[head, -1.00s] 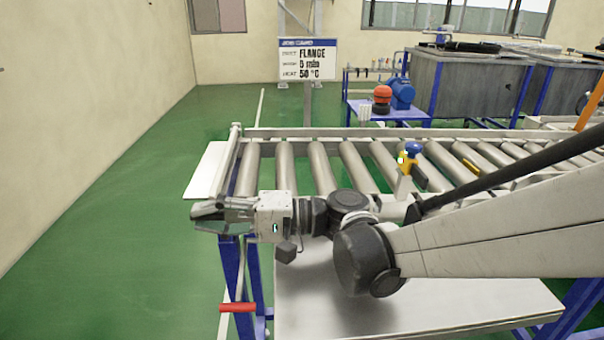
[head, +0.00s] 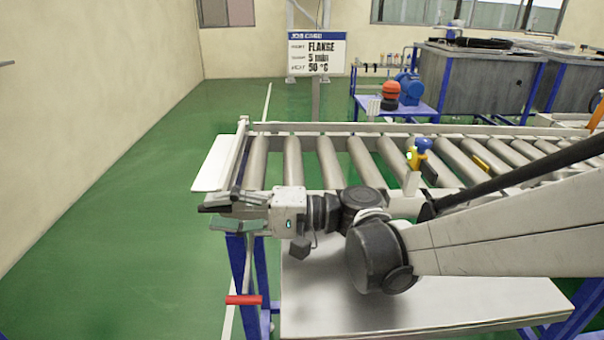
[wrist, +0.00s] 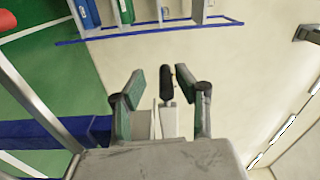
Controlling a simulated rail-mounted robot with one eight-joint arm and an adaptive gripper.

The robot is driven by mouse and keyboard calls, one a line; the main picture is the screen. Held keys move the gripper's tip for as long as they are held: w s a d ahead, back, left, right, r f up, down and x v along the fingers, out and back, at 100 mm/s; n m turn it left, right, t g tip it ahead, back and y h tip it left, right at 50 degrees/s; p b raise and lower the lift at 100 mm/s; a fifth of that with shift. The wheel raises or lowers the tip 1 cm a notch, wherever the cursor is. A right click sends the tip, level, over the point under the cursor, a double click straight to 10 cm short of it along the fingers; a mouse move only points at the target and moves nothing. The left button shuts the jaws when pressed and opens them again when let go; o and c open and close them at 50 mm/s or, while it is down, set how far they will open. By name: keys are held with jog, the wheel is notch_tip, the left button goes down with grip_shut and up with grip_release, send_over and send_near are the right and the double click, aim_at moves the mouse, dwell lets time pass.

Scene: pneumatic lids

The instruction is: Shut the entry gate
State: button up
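My gripper (head: 208,217) is at the near left corner of the roller conveyor, pointing left. In the wrist view its two fingers (wrist: 165,88) are spread apart with nothing clamped. A black knob on a pale bar (wrist: 167,82) shows between the fingers in that view; I cannot tell its distance or whether it belongs to the gate. No part is labelled as the entry gate. A flat white panel (head: 213,163) lies out from the conveyor's left end, beside an upright-ended rail (head: 236,155), and may be the gate. A red-gripped bar (head: 244,300) hangs below my gripper.
The conveyor rollers (head: 332,160) are bare near the left end. A post with a yellow and blue valve (head: 417,158) stands at the conveyor's near edge. A pale tabletop (head: 420,312) lies below my arm. Open green floor (head: 110,240) is at the left.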

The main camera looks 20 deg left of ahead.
jog(key=v, duration=1.1)
jog(key=shift+d+f, duration=0.1)
jog(key=shift+s, duration=0.1)
jog(key=shift+s+a, duration=0.2)
jog(key=shift+a, duration=0.1)
jog(key=s+a+f+n+t+h+p, duration=0.1)
jog(key=s+f+t+h+p, duration=0.1)
jog(key=s+h+p, duration=0.15)
jog(key=w+d+m+t+h, duration=0.1)
jog(key=d+t+h, duration=0.1)
jog(key=d, duration=0.4)
jog(key=d+m+t+h+p, duration=0.1)
jog(key=d+t+h, duration=0.1)
jog(key=d, duration=0.4)
jog(key=w+d+m+t+h+p, duration=0.1)
jog(key=d+t+h, duration=0.1)
jog(key=d, duration=0.4)
jog(key=shift+w+d+f+m+t, duration=0.1)
jog(key=shift+w+d+m+t, duration=0.2)
jog(key=shift+t, duration=0.5)
jog(key=s+d+m+t+h+p, duration=0.1)
jog(key=d+t+h, duration=0.1)
jog(key=d, duration=0.9)
jog(key=s+d+r+m+t+h+p, duration=0.1)
jog(key=d+h, duration=0.4)
jog(key=d, duration=0.5)
jog(key=shift+s+d+r+m+t+p, duration=0.3)
jog(key=shift+s+d+t+p, duration=0.15)
jog(key=shift+s+t, duration=0.25)
jog(key=shift+a, duration=0.1)
